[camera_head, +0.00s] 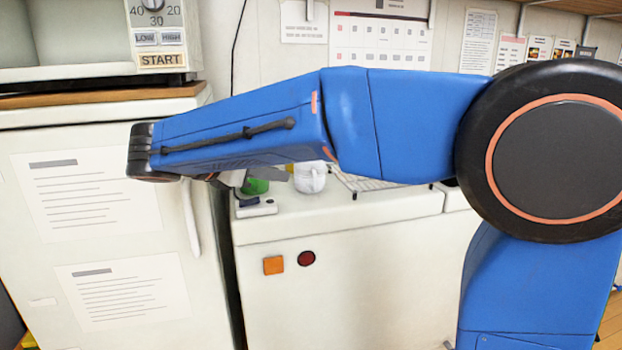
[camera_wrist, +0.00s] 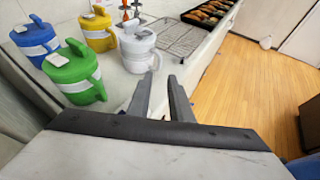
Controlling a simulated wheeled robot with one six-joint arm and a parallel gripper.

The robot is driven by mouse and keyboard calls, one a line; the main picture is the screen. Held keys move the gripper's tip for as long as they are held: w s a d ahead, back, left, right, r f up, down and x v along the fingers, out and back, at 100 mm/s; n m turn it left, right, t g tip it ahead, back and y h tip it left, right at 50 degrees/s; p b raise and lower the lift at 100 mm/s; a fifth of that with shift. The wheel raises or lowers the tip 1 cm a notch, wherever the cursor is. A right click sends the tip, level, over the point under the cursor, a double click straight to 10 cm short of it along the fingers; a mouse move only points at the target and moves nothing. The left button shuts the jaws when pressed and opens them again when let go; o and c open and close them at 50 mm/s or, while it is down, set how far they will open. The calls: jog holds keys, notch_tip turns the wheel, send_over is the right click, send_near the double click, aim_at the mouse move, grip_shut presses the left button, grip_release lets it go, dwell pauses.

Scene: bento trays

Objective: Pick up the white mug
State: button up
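The white mug (camera_wrist: 137,48) stands upright on the white counter in the wrist view, with a grey band and a lid-like top. It also shows below my blue arm in the head view (camera_head: 309,178). My gripper (camera_wrist: 161,76) has its two dark fingers apart with nothing between them. The fingertips are just short of the white mug, with the left one nearest it. I cannot tell whether it touches. In the head view my arm hides most of the gripper.
A green mug (camera_wrist: 74,74), a blue mug (camera_wrist: 37,41) and a yellow mug (camera_wrist: 97,32) stand left of the white mug. A wire rack (camera_wrist: 185,38) lies to its right, with a dark tray of food (camera_wrist: 208,12) beyond. The counter edge drops to a wooden floor (camera_wrist: 245,75).

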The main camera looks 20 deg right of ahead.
aim_at(311, 176)
jog(key=x, duration=1.2)
jog(key=shift+f, duration=0.1)
grip_shut()
